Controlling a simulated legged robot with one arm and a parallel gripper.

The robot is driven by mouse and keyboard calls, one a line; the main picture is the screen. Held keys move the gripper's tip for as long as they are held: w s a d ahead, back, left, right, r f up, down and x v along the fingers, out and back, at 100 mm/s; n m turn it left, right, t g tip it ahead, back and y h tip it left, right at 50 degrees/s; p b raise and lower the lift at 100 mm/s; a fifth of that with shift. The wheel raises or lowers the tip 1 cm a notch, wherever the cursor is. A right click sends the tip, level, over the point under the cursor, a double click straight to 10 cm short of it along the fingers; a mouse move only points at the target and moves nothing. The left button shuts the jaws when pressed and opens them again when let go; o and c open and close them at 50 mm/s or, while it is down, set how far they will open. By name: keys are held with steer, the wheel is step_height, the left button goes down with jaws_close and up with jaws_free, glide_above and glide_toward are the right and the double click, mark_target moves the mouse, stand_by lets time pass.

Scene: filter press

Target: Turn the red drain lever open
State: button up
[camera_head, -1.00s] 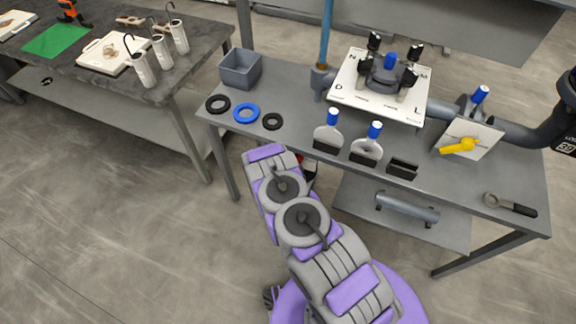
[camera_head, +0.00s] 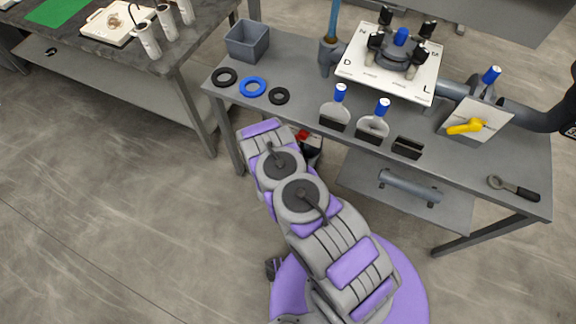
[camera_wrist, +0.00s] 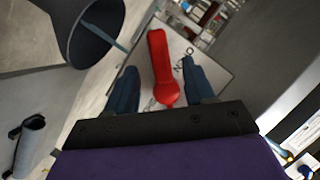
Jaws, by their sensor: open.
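The red lever (camera_wrist: 160,68) shows in the wrist view, its long handle pointing up in the picture and its rounded end low, in front of a white plate (camera_wrist: 182,48) with dark letters, partly hidden. My gripper (camera_wrist: 160,80) is open, with one blue-grey finger on each side of the lever and gaps visible on both sides. Contact is not visible. In the head view, a small red part (camera_head: 302,134) shows below the bench's front edge, beside my arm. My gripper is hidden there behind the arm.
A grey flared pipe end (camera_wrist: 92,32) is close at upper left in the wrist view. The grey bench (camera_head: 300,95) carries rings, a grey bin (camera_head: 247,41), blue-topped tools and a yellow lever (camera_head: 466,127). A horizontal cylinder (camera_head: 410,188) lies on the lower shelf.

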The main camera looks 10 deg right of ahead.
steer(key=v, duration=1.3)
steer(key=shift+p, duration=0.35)
steer(key=shift+w, duration=0.1)
steer(key=w+a+r+g+y, duration=0.2)
steer(key=a+r+g, duration=0.1)
steer(key=a, duration=0.3)
steer(key=w+a+r+g+y, duration=0.2)
steer(key=a+r+g, duration=0.1)
steer(key=a, duration=0.4)
steer(key=s+a+r+n+g+y, duration=0.1)
steer(key=s+r+n+g+y, duration=0.15)
steer(key=r, duration=0.55)
steer(key=s+a+r+n+g+y, duration=0.1)
steer(key=r+n+g, duration=0.15)
steer(key=r, duration=0.65)
steer(key=s+d+r+n+g, duration=0.2)
steer(key=s+d+r+n, duration=0.5)
steer(key=s+r, duration=0.5)
steer(key=s+d+r+g+h, duration=0.1)
steer(key=s+d+r, duration=0.3)
steer(key=s, duration=0.5)
steer(key=s+d+r+n+g+h, duration=0.1)
steer(key=s+d+r, duration=0.4)
steer(key=s+d, duration=0.3)
steer(key=shift+s+d+n+g, duration=0.25)
steer(key=shift+s+n+g, duration=0.05)
steer(key=shift+s+g, duration=0.1)
